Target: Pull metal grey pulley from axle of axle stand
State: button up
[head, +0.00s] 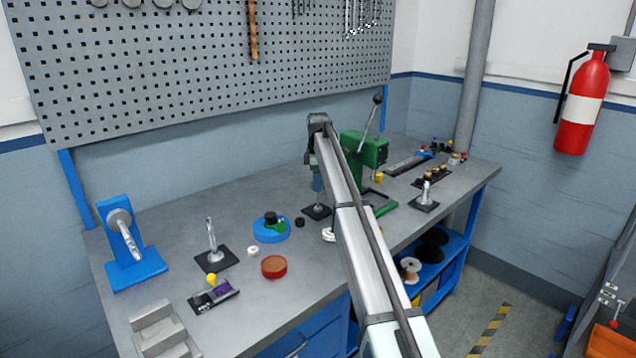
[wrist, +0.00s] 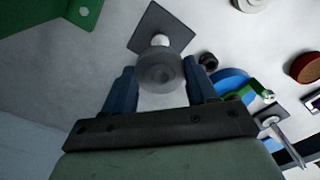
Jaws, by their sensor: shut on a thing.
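The metal grey pulley (wrist: 160,73) is a round grey disc between the two blue fingers of my gripper (wrist: 161,84) in the wrist view. My gripper is shut on it. The axle stand (wrist: 154,24) has a dark square base and a pale upright post just beyond the pulley; whether the pulley is still around the axle I cannot tell. In the head view my gripper (head: 317,184) points down over the stand's base (head: 316,212), and my arm hides much of this area. The pulley cannot be made out there.
Another stand with an upright axle (head: 213,255) is at the left, and one (head: 426,201) at the right. A green press (head: 368,150) stands close behind my arm. A blue round holder (head: 270,231), a small black ring (head: 300,222) and a red dish (head: 274,267) lie left of my gripper.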

jog(key=shift+r, duration=0.25)
jog(key=shift+r, duration=0.2)
jog(key=shift+r, duration=1.85)
jog(key=shift+m, duration=0.3)
